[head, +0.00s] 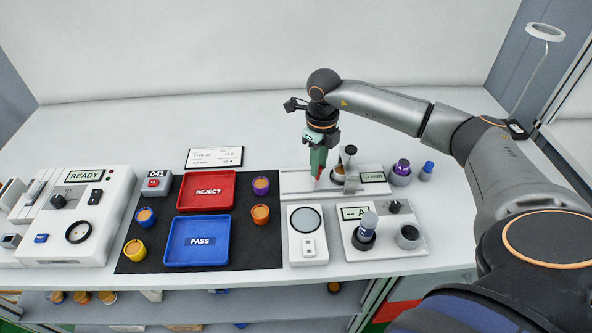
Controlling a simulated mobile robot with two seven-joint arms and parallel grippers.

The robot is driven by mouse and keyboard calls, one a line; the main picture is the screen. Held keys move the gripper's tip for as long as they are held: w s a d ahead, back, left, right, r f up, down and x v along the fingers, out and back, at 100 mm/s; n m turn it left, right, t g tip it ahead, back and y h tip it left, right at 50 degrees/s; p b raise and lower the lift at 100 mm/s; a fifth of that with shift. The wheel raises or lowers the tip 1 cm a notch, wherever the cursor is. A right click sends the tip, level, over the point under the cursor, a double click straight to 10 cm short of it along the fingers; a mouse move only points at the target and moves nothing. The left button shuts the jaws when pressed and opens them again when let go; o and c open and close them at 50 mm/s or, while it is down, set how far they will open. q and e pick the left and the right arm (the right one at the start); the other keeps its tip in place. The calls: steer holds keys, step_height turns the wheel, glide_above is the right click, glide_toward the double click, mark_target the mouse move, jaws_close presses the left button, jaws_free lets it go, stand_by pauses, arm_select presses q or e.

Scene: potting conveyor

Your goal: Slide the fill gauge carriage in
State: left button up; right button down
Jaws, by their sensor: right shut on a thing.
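The fill gauge is a long pale unit with a flat track (294,182) at its left, a metal upright (351,184) near its middle and a small display (372,177) at its right. My right gripper (318,172) points down over the track, just left of the upright. It is shut on the fill gauge carriage (319,182), of which little shows beneath the fingers. The carriage stands apart from the upright, to its left. My left gripper is not in view.
In front are a white scale (308,248) and a panel (350,240) with a dial and holders. Left are the red REJECT tray (206,174), the blue PASS tray (197,262) and several small pots on a dark mat. Cups (400,177) stand right of the gauge.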

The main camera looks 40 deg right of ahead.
mark_target(325, 178)
steer(key=shift+s+d, duration=0.4)
steer(key=shift+d, duration=0.2)
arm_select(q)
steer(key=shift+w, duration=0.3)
arm_select(e)
steer(key=shift+d, duration=0.3)
steer(key=shift+s, duration=0.1)
steer(key=c, duration=0.7)
jaws_free()
arm_select(q)
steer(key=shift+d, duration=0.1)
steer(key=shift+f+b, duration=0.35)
steer(key=shift+b, duration=0.05)
arm_select(e)
step_height(325, 178, up, 13)
steer(key=shift+f, duration=0.2)
